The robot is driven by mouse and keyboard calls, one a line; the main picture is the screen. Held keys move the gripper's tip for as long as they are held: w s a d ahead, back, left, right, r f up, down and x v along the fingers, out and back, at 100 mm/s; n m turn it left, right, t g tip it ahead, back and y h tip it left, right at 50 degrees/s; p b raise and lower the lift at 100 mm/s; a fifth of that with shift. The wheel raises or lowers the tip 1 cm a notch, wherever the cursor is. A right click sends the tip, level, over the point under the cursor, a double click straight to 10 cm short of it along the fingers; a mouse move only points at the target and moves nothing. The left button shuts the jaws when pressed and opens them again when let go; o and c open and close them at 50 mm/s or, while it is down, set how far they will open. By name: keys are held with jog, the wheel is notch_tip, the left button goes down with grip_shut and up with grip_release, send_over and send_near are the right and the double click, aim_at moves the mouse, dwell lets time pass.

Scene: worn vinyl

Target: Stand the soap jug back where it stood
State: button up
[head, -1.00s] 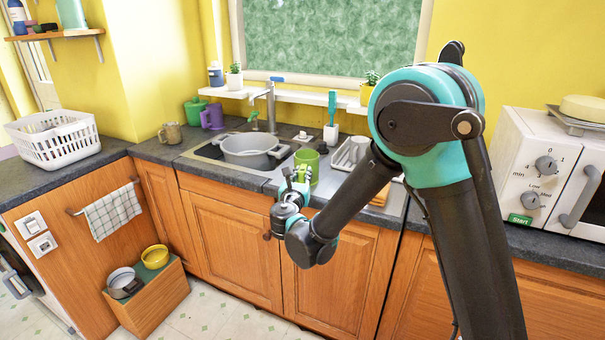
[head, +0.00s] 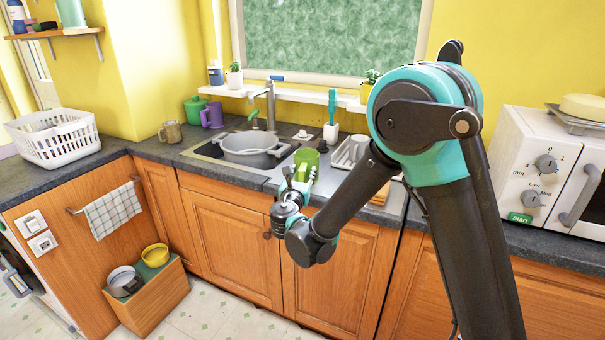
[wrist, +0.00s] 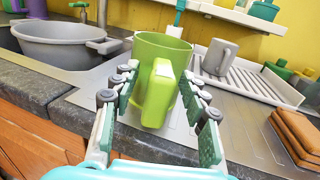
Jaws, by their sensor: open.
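A lime-green jug (wrist: 176,47), which I take for the soap jug, stands upright near the front edge of the sink unit, right of the basin. In the head view the jug (head: 306,157) shows behind my gripper (head: 299,177), which covers its lower part. In the wrist view my gripper (wrist: 160,78) is open, with one finger on each side of the jug's handle. Gaps show between the fingers and the handle. The jug's inside cannot be made out.
A grey pot (wrist: 62,42) sits in the sink to the left. A white dish rack (wrist: 245,80) with a grey mug (wrist: 219,56) is close behind on the right. Brown slabs (wrist: 297,130) lie at the right. A white brush holder (head: 331,132) stands behind the jug.

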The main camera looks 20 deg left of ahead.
jog(key=shift+s, duration=0.1)
jog(key=shift+s+d, duration=0.25)
jog(key=shift+s, duration=1)
jog(key=shift+s+d, duration=0.2)
jog(key=shift+s, duration=1.1)
jog(key=shift+s+d, duration=0.25)
jog(key=shift+s, duration=1)
jog(key=s+d, duration=0.2)
jog(key=s, duration=1)
jog(key=shift+d, duration=0.1)
